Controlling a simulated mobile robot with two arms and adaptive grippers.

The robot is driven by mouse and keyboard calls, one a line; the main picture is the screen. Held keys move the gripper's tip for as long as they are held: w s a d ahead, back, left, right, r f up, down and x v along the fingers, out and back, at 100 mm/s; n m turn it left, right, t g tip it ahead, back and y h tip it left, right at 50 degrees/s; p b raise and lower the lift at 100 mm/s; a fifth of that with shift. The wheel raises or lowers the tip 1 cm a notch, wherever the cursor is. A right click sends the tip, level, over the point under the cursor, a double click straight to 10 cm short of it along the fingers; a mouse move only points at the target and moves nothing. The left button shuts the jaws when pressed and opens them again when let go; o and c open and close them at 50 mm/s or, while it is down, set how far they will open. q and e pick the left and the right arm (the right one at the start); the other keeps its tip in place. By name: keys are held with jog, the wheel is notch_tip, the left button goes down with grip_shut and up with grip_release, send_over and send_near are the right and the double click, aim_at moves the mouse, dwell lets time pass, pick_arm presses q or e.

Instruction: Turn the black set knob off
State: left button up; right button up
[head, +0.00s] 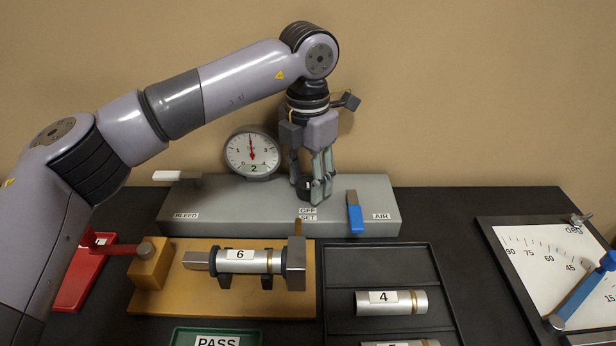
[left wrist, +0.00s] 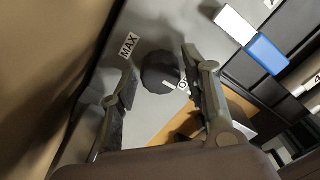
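The black set knob (left wrist: 158,72) is a round ribbed knob on the grey panel, between a MAX label (left wrist: 129,45) and a partly hidden label starting with O (left wrist: 183,87). A short white mark shows at the knob's edge on the side of that second label. My left gripper (head: 316,194) points down over the panel (head: 235,200), above the OFF and SET labels (head: 308,213), and mostly hides the knob in the head view. In the left wrist view its fingers (left wrist: 158,62) are apart, one on each side of the knob, with gaps visible. My right gripper is not in view.
A white BLEED lever (head: 177,176) is at left and a blue AIR lever (head: 355,212) close at right. In front are a wooden fixture with cylinder 6 (head: 250,262) and a black tray (head: 378,254).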

aim_at(308, 182)
pick_arm(q)
jog(key=shift+o, duration=0.8)
notch_tip(308, 182, up, 12)
